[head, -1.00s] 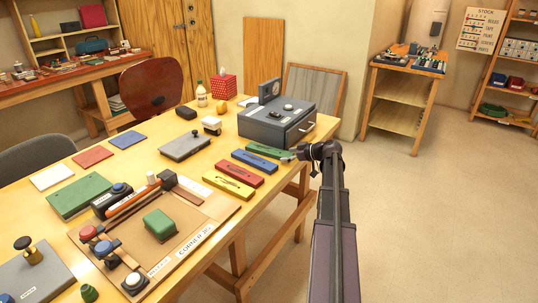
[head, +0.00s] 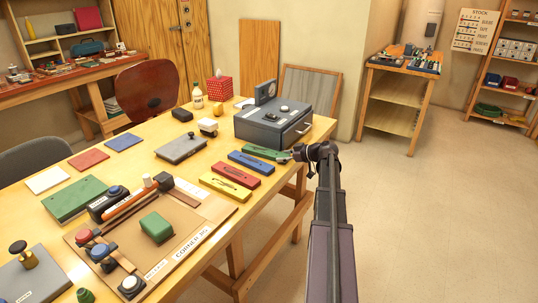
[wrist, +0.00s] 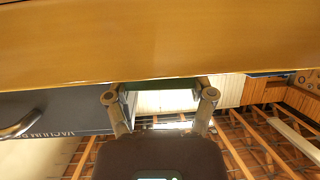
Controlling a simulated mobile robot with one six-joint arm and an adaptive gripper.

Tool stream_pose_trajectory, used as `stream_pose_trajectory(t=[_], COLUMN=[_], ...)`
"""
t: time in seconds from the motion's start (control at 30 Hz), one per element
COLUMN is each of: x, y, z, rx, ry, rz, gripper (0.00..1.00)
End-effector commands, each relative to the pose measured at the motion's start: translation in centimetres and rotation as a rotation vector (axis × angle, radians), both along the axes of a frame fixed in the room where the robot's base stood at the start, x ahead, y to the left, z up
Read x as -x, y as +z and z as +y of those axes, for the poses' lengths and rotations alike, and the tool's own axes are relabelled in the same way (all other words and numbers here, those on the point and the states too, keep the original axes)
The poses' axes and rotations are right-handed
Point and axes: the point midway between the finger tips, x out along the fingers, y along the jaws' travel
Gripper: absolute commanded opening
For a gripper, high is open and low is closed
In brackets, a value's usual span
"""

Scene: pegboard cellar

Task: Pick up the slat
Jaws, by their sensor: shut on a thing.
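Four-sided flat slats lie in a staggered row along the table's right edge in the head view. The green slat (head: 265,152) is farthest back, then the blue slat (head: 251,163), the red slat (head: 236,175) and the yellow slat (head: 225,187). My gripper (head: 285,157) is at the right end of the green slat, shut on it. In the wrist view, my gripper (wrist: 160,98) has a finger at each side of the green slat's dark end (wrist: 165,84). The green slat appears at table level; I cannot tell whether it is clear of the top.
A dark grey box (head: 270,122) with a handle stands just behind the green slat. The corner jig board (head: 205,215) holds a green block (head: 156,227) at front left. A grey lidded plate (head: 181,148) lies left of the slats. Open floor lies right of the table (head: 205,268).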

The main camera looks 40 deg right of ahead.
Motion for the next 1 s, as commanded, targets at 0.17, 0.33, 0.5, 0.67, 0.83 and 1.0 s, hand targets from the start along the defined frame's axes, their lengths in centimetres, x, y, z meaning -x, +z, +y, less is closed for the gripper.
stream_pose_trajectory(t=[0.17,0.33,0.5,0.67,0.83,1.0], x=[0.0,0.0,0.0,0.0,0.8,4.6], y=[0.1,0.5,1.4,2.8,3.9,4.1], z=[0.0,0.0,0.1,0.1,0.6,2.7], rx=[0.001,0.001,0.001,0.0,0.0,0.0], ry=[0.001,0.001,0.001,0.001,0.001,0.0], rz=[0.001,0.001,0.001,0.0,0.001,0.0], gripper=[0.19,0.19,0.19,0.19,0.19,0.19])
